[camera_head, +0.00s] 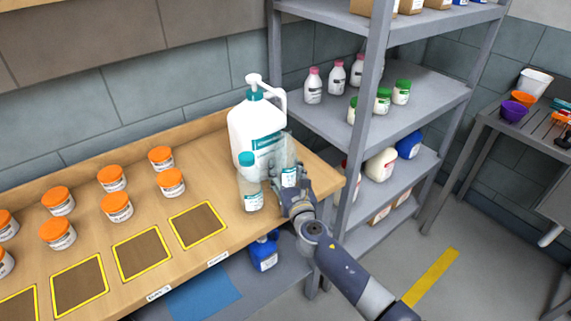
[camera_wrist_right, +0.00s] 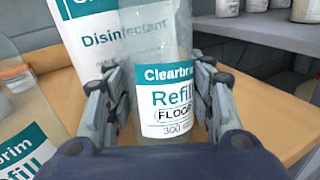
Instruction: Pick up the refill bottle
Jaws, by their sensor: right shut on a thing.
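A clear refill bottle with a teal-and-white label (camera_head: 289,177) is between the fingers of my right gripper (camera_head: 287,190) at the right end of the wooden bench. In the right wrist view, the fingers of my right gripper (camera_wrist_right: 160,105) press on both sides of this bottle (camera_wrist_right: 167,85), and its label reads "Clearbrim Refill FLOOR". I cannot tell whether its base touches the bench. A second refill bottle with a teal cap (camera_head: 250,185) stands just left of the gripper. It shows partly in the right wrist view (camera_wrist_right: 25,140). My left gripper is out of view.
A big white disinfectant pump jug (camera_head: 252,125) stands close behind both bottles. Several orange-lidded jars (camera_head: 117,207) and yellow-edged squares (camera_head: 198,225) lie left along the bench (camera_head: 215,182). A grey shelf rack (camera_head: 335,115) stands right of the bench.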

